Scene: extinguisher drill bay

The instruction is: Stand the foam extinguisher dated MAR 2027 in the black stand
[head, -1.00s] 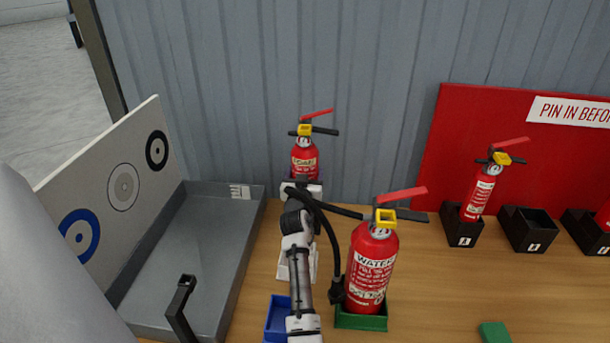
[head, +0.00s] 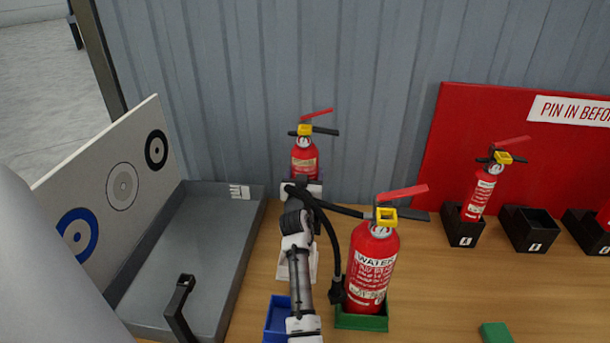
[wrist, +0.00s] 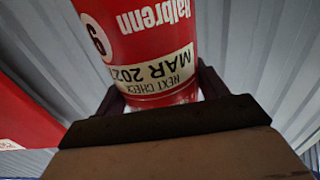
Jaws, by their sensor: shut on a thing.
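A red extinguisher (head: 304,158) with a yellow collar and red lever is upright at the back, near the grey wall. My gripper (head: 305,184) is shut on its lower body. In the wrist view the extinguisher (wrist: 140,35) shows upside down, with a label reading NEXT CHECK and MAR 202; the last digit is cut off. Dark jaws (wrist: 160,98) lie on both sides of it. Its base is hidden, and I cannot tell whether it touches anything below. Its type wording is too small to read. I cannot make out which holder is the black stand.
A larger red WATER extinguisher (head: 372,268) stands in a green stand (head: 362,321), close right of my arm. A blue stand (head: 277,318) and a white stand (head: 312,264) are beside my arm. Black numbered boxes (head: 462,228) line the right; one (head: 530,230) is empty. A grey tray (head: 190,250) is left.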

